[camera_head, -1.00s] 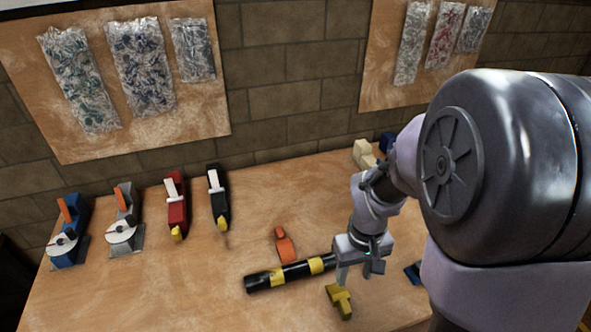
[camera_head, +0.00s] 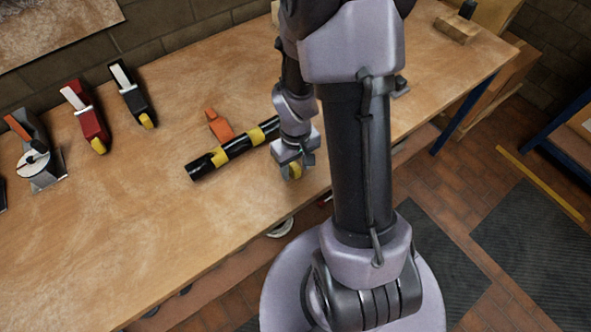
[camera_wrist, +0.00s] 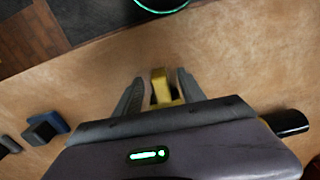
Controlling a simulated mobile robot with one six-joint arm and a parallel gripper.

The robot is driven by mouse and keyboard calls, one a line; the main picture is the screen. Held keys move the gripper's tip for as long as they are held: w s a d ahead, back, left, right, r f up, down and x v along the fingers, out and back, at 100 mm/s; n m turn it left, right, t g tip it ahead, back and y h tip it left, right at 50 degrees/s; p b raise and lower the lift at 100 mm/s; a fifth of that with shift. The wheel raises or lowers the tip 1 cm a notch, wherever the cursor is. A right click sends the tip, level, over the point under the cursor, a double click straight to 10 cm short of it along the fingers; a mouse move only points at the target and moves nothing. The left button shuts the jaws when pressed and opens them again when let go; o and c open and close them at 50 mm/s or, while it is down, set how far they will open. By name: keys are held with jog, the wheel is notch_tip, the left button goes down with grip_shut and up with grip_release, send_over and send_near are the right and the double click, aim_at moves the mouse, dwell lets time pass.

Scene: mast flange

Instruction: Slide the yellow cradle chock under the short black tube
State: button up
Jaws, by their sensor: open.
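The short black tube (camera_head: 208,163) with yellow bands lies on the workbench in the head view, its right part hidden behind my arm. A dark end of it shows at the right in the wrist view (camera_wrist: 287,122). The yellow cradle chock (camera_wrist: 161,88) stands between the two fingers of my gripper (camera_wrist: 160,92). Small gaps seem to show beside it, and the fingers are open around it. In the head view my gripper (camera_head: 295,172) is on the near side of the tube, low by the bench, with a bit of yellow showing.
An orange piece (camera_head: 219,125) sits just behind the tube. A blue block (camera_wrist: 46,126) lies left in the wrist view. The bench (camera_head: 130,225) is clear in front.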

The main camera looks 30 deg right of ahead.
jog(key=shift+f, duration=0.15)
grip_shut()
jog(key=shift+w, duration=0.2)
jog(key=shift+w+a+p, duration=0.1)
jog(key=shift+w+p, duration=0.25)
jog(key=shift+w, duration=2)
jog(key=shift+w, duration=0.1)
grip_release()
